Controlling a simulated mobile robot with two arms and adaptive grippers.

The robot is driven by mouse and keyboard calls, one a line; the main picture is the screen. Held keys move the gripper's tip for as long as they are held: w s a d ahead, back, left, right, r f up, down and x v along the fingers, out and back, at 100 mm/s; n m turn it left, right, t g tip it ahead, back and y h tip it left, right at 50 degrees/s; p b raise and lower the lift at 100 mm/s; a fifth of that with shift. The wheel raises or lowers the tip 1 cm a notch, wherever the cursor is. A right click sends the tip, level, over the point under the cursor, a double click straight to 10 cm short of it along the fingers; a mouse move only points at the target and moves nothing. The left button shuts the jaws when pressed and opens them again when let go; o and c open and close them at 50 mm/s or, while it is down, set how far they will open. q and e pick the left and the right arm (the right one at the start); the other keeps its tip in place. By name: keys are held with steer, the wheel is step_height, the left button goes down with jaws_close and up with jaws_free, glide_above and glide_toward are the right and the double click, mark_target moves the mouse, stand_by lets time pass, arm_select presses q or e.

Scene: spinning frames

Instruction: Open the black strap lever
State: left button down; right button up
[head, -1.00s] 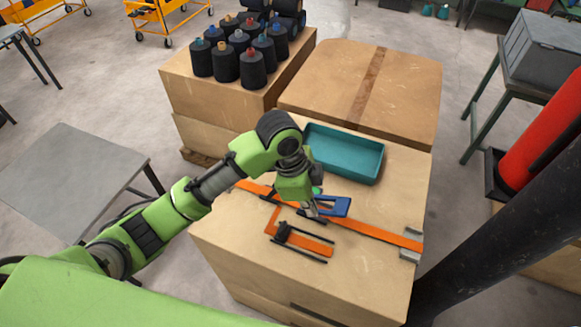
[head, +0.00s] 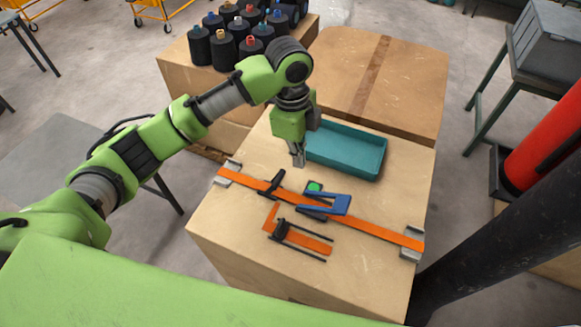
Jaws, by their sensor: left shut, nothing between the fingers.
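An orange strap (head: 385,234) runs across the top of a cardboard box, with a metal end fitting at each side. The black strap lever (head: 275,182) sits on the strap left of its middle; I cannot tell how far it is open. A blue lever (head: 336,204) sits on the strap to its right, with a green round button (head: 315,187) beside it. My left gripper (head: 299,162) is shut and empty, pointing down above the box, behind the strap and to the right of the black lever, apart from it. My right gripper is not in view.
A teal tray (head: 375,172) lies at the back of the box top. A loose orange and black piece (head: 305,241) lies in front of the strap. Thread cones (head: 224,52) stand on a box behind. A black post (head: 480,220) stands at the right.

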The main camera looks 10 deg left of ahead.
mark_target(274, 183)
arm_select(q)
steer(key=f, duration=0.3)
steer(key=f+p, duration=0.1)
steer(key=f, duration=0.2)
steer(key=d+f+p, duration=0.1)
steer(key=f, duration=0.2)
steer(key=shift+s+f, duration=0.15)
steer(key=shift+f, duration=0.1)
steer(key=a, duration=0.1)
steer(key=a+p, duration=0.2)
steer(key=a, duration=0.1)
steer(key=shift+w+r, duration=0.4)
steer(key=shift+d, duration=0.1)
